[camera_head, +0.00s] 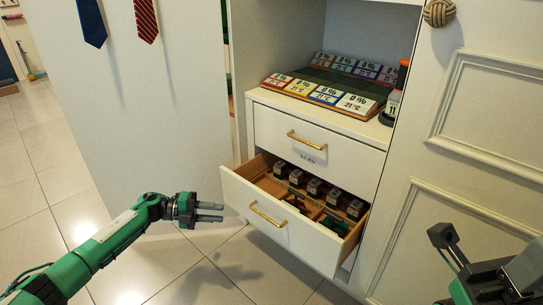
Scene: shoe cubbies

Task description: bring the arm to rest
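My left arm, green and grey, reaches in from the lower left. Its dark gripper (213,212) hangs over the tiled floor, left of the open drawer and apart from it. Its two fingers point right with a gap between them and nothing in it. My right gripper (442,268) is at the lower right, in front of the white panelled door, and partly cut off by the frame. One finger stands out at its upper left and a dark part shows at the bottom edge, spread apart. I see nothing held there.
The lower drawer (272,222) is pulled out, with several small dark-topped boxes (313,187) inside. The drawer above (316,141) is shut. Several price-like cards (325,94) and an orange-capped bottle (396,94) stand on the cabinet top. Floor (65,175) at left is clear.

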